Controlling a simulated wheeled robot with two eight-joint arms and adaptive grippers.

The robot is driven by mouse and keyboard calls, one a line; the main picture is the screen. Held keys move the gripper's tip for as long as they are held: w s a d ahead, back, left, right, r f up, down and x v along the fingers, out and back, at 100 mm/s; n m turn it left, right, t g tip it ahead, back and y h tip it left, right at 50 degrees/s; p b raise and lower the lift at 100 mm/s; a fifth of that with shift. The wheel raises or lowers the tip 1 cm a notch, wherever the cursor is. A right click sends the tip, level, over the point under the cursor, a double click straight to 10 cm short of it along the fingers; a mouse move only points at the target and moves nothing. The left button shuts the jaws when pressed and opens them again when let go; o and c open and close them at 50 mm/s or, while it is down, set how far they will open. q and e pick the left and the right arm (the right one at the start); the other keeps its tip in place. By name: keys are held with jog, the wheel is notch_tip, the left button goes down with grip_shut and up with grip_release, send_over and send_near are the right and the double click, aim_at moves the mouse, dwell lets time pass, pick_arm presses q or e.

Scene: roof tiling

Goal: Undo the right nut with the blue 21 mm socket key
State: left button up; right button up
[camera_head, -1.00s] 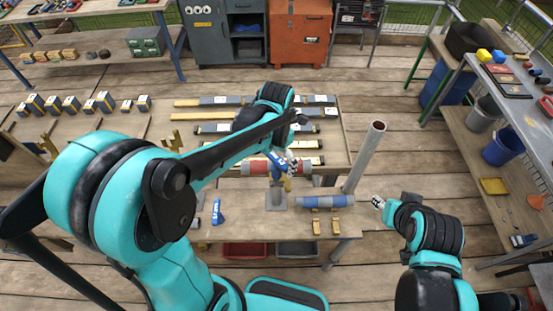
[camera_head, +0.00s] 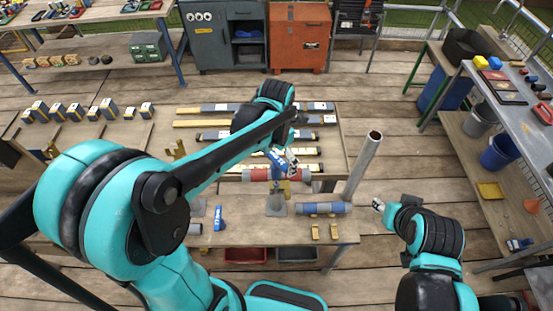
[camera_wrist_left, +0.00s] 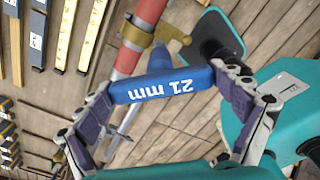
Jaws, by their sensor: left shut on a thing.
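The blue socket key marked 21 mm (camera_wrist_left: 160,86) is held between the fingers of my left gripper (camera_wrist_left: 165,105). In the head view the key (camera_head: 277,158) is above the bench, close to a red and grey pipe (camera_head: 259,174). In the left wrist view the red pipe (camera_wrist_left: 147,15) lies beyond the key, with a brass-coloured piece (camera_wrist_left: 170,32) beside it. I cannot make out the right nut, or whether the key touches anything. My right gripper (camera_head: 379,205) is off the bench's right end, apart from it; its fingers are too small to judge.
Another blue tool (camera_head: 219,218) lies on the bench (camera_head: 345,229). A blue and grey pipe (camera_head: 323,209) lies at its right, near two small tan blocks (camera_head: 324,232). A tall grey pipe (camera_head: 363,165) stands slanted between bench and right arm. Long strips (camera_head: 200,124) lie behind.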

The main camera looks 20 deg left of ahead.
aim_at(277, 170)
dwell(0.3)
pick_arm(q)
jog(key=m, duration=0.3)
jog(key=shift+b, duration=0.3)
jog(key=m, duration=0.3)
jog(key=shift+r+m+b, duration=0.2)
jog(key=shift+m+b, duration=0.1)
jog(key=shift+m, duration=0.1)
jog(key=m, duration=0.5)
jog(key=shift+r+m+b, duration=0.25)
jog(key=shift+m+b, duration=0.05)
jog(key=shift+m, duration=0.1)
jog(key=shift+f+b, duration=2.7)
jog(key=shift+f, duration=0.85)
jog(key=n, duration=0.3)
jog(key=shift+r, duration=0.1)
jog(key=n, duration=1)
jog(key=shift+n, duration=0.3)
